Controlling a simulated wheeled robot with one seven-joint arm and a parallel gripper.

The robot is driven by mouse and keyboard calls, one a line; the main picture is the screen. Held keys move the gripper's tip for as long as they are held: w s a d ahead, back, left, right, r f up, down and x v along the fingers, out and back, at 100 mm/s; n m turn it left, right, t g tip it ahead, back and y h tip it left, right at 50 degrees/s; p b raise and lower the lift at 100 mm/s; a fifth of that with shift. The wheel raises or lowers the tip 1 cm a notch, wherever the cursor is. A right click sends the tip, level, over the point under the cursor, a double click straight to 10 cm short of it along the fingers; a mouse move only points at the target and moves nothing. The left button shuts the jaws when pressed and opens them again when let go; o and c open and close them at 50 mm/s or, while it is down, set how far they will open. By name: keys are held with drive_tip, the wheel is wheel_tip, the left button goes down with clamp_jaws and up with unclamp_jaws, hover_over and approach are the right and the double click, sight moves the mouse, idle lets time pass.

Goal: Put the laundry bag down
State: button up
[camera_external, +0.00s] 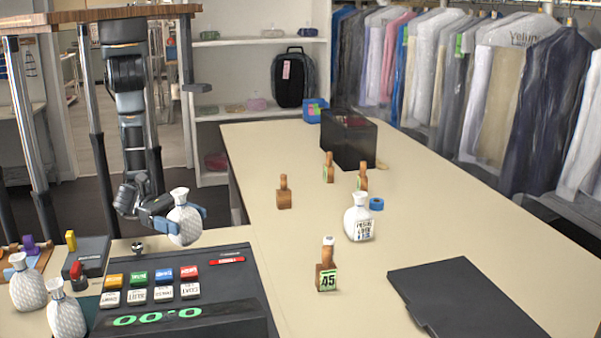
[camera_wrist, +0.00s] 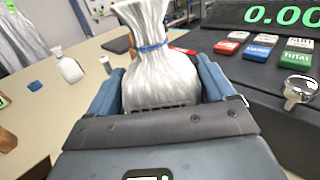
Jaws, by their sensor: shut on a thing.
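A white laundry bag (camera_external: 184,222), tied at the neck, is held upright in my gripper (camera_external: 181,222) above the far edge of the cash register. In the wrist view the bag (camera_wrist: 160,75) sits between the two blue fingers, its neck tied with a blue band. My gripper (camera_wrist: 158,92) is shut on it. Another white bag (camera_external: 359,219) with a printed label stands on the table (camera_external: 300,150). Two more white textured bags (camera_external: 28,285) stand at the lower left. The underside of the held bag is hidden in the wrist view.
The cash register (camera_external: 180,300) with coloured keys is just below my gripper. Wooden stamps (camera_external: 284,192), a blue tape roll (camera_external: 376,203), a black box (camera_external: 348,140) and a black folder (camera_external: 465,298) are on the table. Bare tabletop lies between the register and the stamps.

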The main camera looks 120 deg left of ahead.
drive_tip(key=w+a+f, duration=0.3)
drive_tip(key=w+a, duration=0.1)
drive_tip(key=shift+w+a+f, duration=0.25)
drive_tip(key=shift+a+f, duration=0.1)
drive_tip(key=shift+f, duration=0.05)
drive_tip(key=shift+f+b, duration=0.4)
drive_tip(key=shift+f, duration=1.65)
drive_tip(key=shift+f, duration=0.15)
drive_tip(key=o, duration=1)
drive_tip(key=shift+o, duration=0.2)
drive_tip(key=shift+r, duration=0.2)
drive_tip(key=s+b, duration=0.2)
drive_tip(key=s, duration=1)
